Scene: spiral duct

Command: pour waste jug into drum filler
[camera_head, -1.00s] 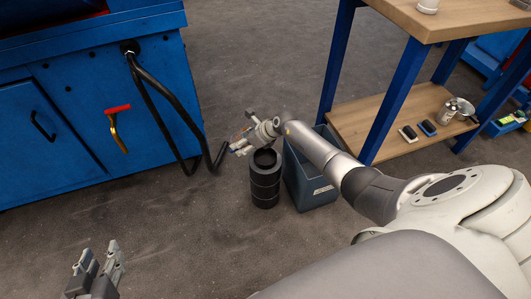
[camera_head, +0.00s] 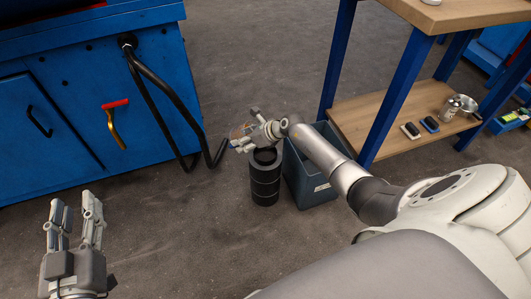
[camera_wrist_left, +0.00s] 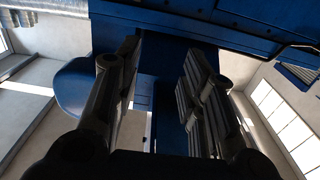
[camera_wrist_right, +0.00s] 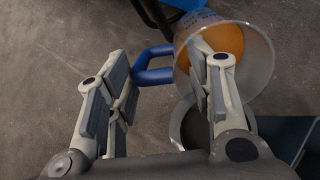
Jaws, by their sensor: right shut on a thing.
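The waste jug (camera_wrist_right: 248,60) is a clear vessel with orange contents and a blue handle (camera_wrist_right: 152,68). My right gripper (camera_wrist_right: 160,85) is shut on it, with one finger overlapping the jug's wall. In the head view the jug (camera_head: 242,133) is small and partly hidden by the gripper (camera_head: 258,132), just above the drum. The black ribbed drum (camera_head: 265,187) stands on the floor with a dark round filler opening (camera_head: 266,156) on top. The jug's exact tilt is hard to tell. My left gripper (camera_head: 75,212) is open and empty at lower left.
A blue-grey bin (camera_head: 315,190) stands right beside the drum. A wooden workbench (camera_head: 350,120) with blue legs is at the right. A blue machine cabinet (camera_head: 80,110) with a black hose (camera_head: 180,105) and a red-handled valve (camera_head: 113,118) is at the left. Grey floor is clear in front.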

